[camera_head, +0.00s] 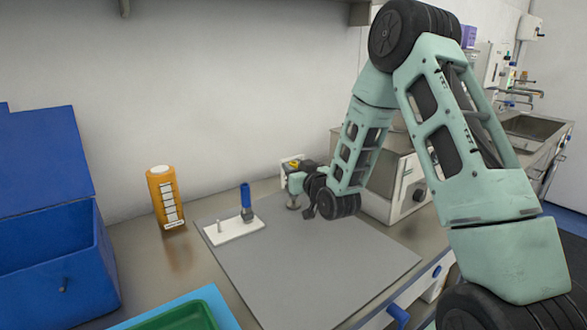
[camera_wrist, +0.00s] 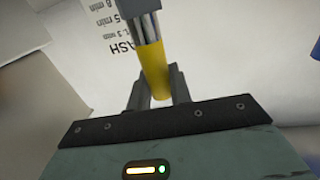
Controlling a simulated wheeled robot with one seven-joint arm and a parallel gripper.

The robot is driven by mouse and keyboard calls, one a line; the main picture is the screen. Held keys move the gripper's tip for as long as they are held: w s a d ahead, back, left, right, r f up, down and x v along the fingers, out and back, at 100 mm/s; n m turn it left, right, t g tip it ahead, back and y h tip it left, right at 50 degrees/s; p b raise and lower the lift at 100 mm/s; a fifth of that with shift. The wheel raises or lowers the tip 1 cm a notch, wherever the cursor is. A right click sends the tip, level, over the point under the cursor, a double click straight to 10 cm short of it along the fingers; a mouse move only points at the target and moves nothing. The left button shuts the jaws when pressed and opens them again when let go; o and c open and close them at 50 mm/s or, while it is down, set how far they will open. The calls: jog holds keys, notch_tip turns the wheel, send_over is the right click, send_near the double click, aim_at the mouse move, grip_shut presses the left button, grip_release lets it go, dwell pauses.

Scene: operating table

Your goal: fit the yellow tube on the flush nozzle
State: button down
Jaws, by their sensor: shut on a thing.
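The yellow tube (camera_wrist: 154,72) stands out between the two fingers of my gripper (camera_wrist: 158,88) in the wrist view, with a ribbed grey part and a dark block at its far end. In the head view the tube (camera_head: 294,163) is a small yellow spot at my gripper (camera_head: 300,170), held above the back of the grey mat. A white plate (camera_head: 236,235) lies on the mat's back left corner, to the left of my gripper. A short pale peg (camera_head: 219,227), perhaps the flush nozzle, stands bare on it. A blue tube (camera_head: 246,194) with a grey collar stands upright beside it.
An orange bottle (camera_head: 163,195) stands left of the plate. A blue bin (camera_head: 60,270) is at far left, and a green tray (camera_head: 185,318) is at the front. A metal-cased appliance (camera_head: 395,180) stands right of my gripper. The grey mat (camera_head: 310,270) is otherwise clear.

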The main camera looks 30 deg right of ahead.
jog(key=shift+f+b, duration=0.9)
jog(key=shift+b, duration=0.1)
jog(key=c, duration=1.2)
grip_release()
